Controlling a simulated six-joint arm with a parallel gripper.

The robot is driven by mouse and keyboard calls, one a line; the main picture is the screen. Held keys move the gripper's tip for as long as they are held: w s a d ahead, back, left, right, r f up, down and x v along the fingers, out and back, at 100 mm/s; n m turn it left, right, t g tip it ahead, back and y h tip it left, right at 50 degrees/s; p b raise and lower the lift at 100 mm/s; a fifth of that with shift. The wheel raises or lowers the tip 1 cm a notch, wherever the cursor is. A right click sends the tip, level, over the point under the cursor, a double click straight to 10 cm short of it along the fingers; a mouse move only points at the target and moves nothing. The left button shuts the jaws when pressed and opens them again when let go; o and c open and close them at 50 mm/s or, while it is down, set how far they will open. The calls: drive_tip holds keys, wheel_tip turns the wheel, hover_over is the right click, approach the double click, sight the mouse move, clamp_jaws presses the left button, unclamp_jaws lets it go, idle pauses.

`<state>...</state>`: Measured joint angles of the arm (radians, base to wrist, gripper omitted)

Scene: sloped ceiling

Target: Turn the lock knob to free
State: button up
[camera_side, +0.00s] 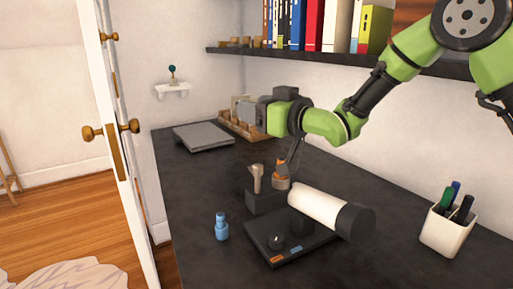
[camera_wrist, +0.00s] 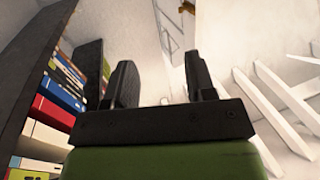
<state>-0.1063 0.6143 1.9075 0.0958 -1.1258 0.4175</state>
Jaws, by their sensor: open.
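A dark round knob (camera_side: 276,241) sits on a flat black base (camera_side: 262,250) in the side view, near an orange mark (camera_side: 278,259) and a blue mark (camera_side: 295,249) on its front edge. A white cylinder with a dark end (camera_side: 318,207) is mounted above the base. I take this knob to be the lock knob; its exact pointing direction is too small to tell. My gripper (camera_side: 248,111) is well above and behind the base, away from the knob. In the wrist view its two dark fingers (camera_wrist: 160,78) stand apart with nothing between them.
A blue bottle-like piece (camera_side: 221,227) stands left of the base. A dark block with a tan-topped post (camera_side: 257,180) and an orange-topped piece (camera_side: 282,182) are behind it. A white pen cup (camera_side: 446,230) is at right. A bookshelf (camera_side: 350,60) overhangs the table.

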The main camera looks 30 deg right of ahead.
drive_tip(key=s+a+r+m+h, duration=0.2)
drive_tip(key=s+a+m+h, duration=0.1)
drive_tip(key=s+m+h, duration=0.65)
drive_tip(key=n+h, duration=0.2)
approach(259, 169)
drive_tip(key=x, duration=0.3)
drive_tip(key=shift+w+d+r, duration=0.1)
drive_tip(key=shift+w+d, duration=0.1)
drive_tip(key=shift+w, duration=0.3)
drive_tip(key=x, duration=0.9)
drive_tip(key=shift+f, duration=0.2)
